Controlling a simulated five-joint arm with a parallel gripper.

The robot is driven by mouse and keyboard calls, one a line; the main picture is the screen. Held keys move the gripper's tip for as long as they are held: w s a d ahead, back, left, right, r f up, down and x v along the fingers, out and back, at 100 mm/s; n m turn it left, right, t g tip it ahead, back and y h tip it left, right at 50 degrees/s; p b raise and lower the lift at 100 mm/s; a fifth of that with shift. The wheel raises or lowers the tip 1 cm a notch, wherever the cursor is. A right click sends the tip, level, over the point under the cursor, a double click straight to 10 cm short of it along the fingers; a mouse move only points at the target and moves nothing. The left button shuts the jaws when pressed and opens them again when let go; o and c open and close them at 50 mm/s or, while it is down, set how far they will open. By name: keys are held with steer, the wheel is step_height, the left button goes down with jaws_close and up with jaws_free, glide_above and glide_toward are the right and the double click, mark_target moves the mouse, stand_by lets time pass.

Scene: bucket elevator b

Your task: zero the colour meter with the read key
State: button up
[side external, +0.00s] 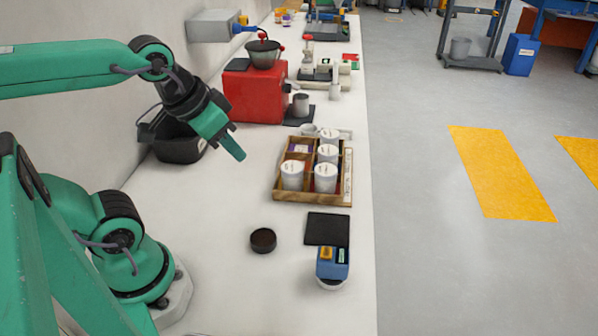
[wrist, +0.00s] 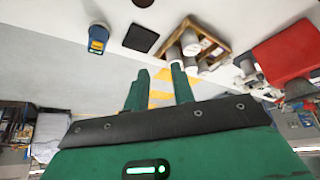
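The blue colour meter (side external: 333,264) stands at the near right of the bench on a pale round base. Its top has a yellow patch and a small display; I cannot tell which part is the read key. It also shows in the wrist view (wrist: 98,37). A black square pad (side external: 327,229) lies just behind it. My gripper (side external: 233,150) hangs in the air over the bench, left of the wooden tray and well apart from the meter. In the wrist view my gripper's two fingers (wrist: 160,88) are spread with nothing between them.
A wooden tray (side external: 311,202) holds several white lidded cups. A dark round dish (side external: 263,240) lies left of the meter. A red machine (side external: 255,95) and a black bin (side external: 180,146) stand farther back. The bench between bin and dish is clear.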

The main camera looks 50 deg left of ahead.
jaws_close()
stand_by(1.3)
